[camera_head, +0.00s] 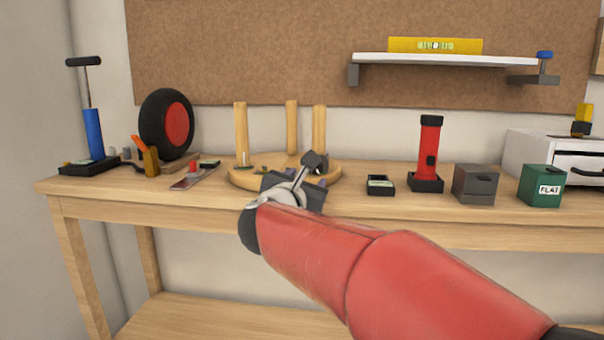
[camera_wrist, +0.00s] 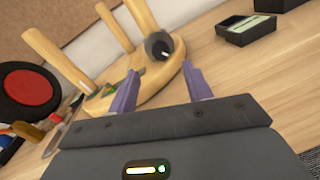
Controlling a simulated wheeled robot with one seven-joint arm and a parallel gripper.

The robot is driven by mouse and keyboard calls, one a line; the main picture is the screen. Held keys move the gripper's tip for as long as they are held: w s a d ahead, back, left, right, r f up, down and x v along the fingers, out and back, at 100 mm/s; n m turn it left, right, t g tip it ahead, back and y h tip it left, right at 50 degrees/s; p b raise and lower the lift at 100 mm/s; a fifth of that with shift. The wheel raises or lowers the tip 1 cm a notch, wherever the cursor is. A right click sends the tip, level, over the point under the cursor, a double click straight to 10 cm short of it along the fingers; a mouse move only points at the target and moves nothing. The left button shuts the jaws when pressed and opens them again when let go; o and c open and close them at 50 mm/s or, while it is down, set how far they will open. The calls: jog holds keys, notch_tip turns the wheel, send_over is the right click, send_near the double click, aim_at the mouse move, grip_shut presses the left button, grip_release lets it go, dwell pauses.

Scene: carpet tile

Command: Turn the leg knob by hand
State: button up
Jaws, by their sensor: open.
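An upturned wooden stool with a round seat (camera_head: 240,176) and three upright legs stands on the bench; its seat also shows in the wrist view (camera_wrist: 165,85). A dark grey knob with a pale mark (camera_wrist: 158,46) sits at the seat's near side, close to the base of a leg. In the head view, the knob (camera_head: 314,160) appears just past my gripper. My gripper (camera_head: 295,176) is in front of the stool, partly hiding the seat. In the wrist view, its purple fingers (camera_wrist: 160,72) are open and empty, with the knob ahead between them and apart from them.
A small black tray (camera_head: 380,186), a red lamp (camera_head: 430,150), a grey box (camera_head: 475,184) and a green box (camera_head: 542,186) stand right of the stool. A wheel (camera_head: 165,125), an orange-handled tool (camera_head: 148,158) and a blue pump (camera_head: 93,133) stand left.

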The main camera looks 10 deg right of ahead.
aim_at(314, 172)
jog(key=p+x, duration=0.1)
jog(key=x, duration=0.5)
jog(key=shift+w+d, duration=0.25)
jog(key=shift+w, duration=0.05)
jog(key=c, duration=1)
jog(key=shift+f+n+b, duration=0.1)
jog(key=shift+n+b, duration=0.45)
jog(key=shift+n, duration=0.35)
jog(key=o, duration=1)
